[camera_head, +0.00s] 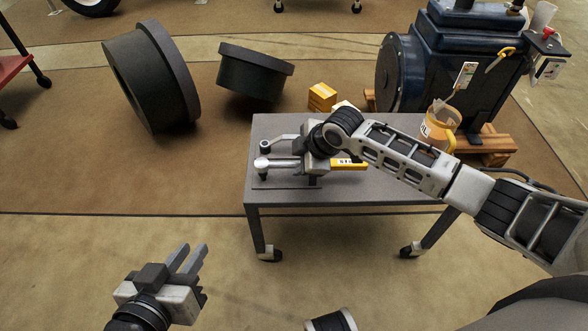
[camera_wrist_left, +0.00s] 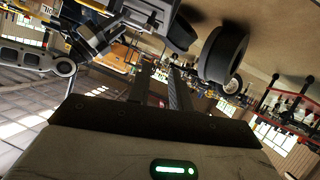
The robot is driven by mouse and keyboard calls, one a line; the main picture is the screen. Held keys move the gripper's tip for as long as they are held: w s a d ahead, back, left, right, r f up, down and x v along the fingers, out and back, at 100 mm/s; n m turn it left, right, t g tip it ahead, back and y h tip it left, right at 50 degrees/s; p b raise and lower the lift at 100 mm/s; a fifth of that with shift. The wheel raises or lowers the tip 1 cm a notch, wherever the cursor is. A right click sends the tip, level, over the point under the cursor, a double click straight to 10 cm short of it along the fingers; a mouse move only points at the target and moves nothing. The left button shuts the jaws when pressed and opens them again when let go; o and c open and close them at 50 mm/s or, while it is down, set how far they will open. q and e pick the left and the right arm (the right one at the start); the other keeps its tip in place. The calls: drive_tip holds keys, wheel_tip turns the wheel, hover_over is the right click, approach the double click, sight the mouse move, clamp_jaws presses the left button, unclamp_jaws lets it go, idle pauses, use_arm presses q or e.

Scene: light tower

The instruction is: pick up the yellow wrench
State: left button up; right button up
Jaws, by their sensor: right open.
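A yellow bar-like piece (camera_head: 348,164), probably the yellow wrench, lies on the grey table partly behind my right wrist. The rest of it is hidden, so I cannot tell its full shape. My right gripper (camera_head: 265,155) is above the left part of the table, its fingers pointing left and apart. I see nothing between the fingertips. My left gripper (camera_head: 193,248) is low in front of the table, away from it, with its two fingers apart and empty. Its fingers also show in the left wrist view (camera_wrist_left: 158,75).
The grey table (camera_head: 225,203) stands on casters. An orange-yellow container (camera_head: 437,130) is at its right back. A blue machine (camera_head: 450,55) on wooden blocks stands behind. Two dark rings (camera_head: 150,75) and (camera_head: 250,75) and yellow boxes (camera_head: 321,97) are on the floor.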

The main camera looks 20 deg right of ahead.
sight(294, 163)
drive_tip(key=b+x, duration=0.1)
drive_tip(key=x, duration=0.3)
drive_tip(key=shift+s+d, duration=0.1)
drive_tip(key=shift+s, duration=0.05)
clamp_jaws()
use_arm(q)
drive_tip(key=shift+s+d+r+t+h, duration=0.1)
drive_tip(key=shift+d+r+t+h, duration=0.15)
drive_tip(key=shift+r, duration=0.2)
drive_tip(key=shift+s+d+r+t+h, duration=0.1)
drive_tip(key=shift+r+t+h, duration=0.05)
drive_tip(key=shift+r+t, duration=0.25)
use_arm(e)
drive_tip(key=shift+r, duration=0.1)
